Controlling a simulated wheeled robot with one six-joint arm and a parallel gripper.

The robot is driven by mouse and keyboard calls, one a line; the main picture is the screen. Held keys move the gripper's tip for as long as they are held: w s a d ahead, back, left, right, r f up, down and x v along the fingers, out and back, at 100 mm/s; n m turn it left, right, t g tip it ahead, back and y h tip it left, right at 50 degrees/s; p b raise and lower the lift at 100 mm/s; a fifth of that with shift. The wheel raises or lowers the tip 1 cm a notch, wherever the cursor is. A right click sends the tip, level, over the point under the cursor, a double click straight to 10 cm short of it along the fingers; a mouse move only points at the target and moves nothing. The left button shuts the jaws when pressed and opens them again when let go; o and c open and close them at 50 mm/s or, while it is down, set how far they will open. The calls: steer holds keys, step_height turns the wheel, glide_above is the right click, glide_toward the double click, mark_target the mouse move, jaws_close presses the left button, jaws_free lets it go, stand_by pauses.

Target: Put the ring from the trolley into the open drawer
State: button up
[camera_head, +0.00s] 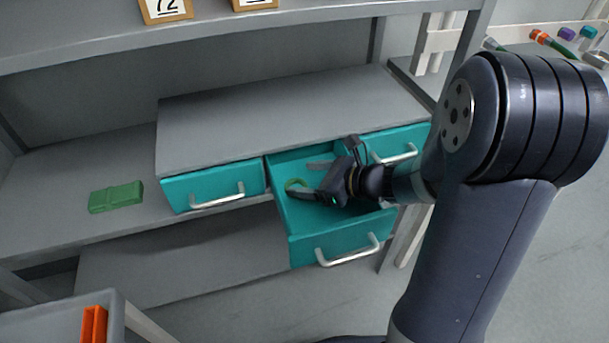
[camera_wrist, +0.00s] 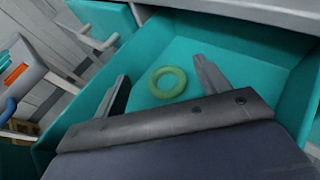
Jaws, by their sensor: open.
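The green ring (camera_wrist: 168,82) lies flat on the floor of the open teal drawer in the wrist view. In the head view the ring (camera_head: 295,185) shows in part, near the drawer's left wall, beside my fingers. The open drawer (camera_head: 340,238) is the middle one of the unit and is pulled out. My gripper (camera_head: 308,180) is inside or just above the drawer. In the wrist view its two fingers (camera_wrist: 160,82) are spread wide, with the ring between and beyond them, not touching either finger.
Closed teal drawers stand to the left (camera_head: 212,187) and right (camera_head: 400,142). A green box (camera_head: 116,196) lies on the shelf at left. A grey tray (camera_head: 50,325) with an orange item (camera_head: 94,324) is at lower left.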

steer(key=v, duration=0.6)
steer(key=shift+s+d+r+p, duration=0.1)
steer(key=shift+r+p, duration=0.1)
steer(key=shift+p, duration=0.15)
stand_by(0.5)
stand_by(0.3)
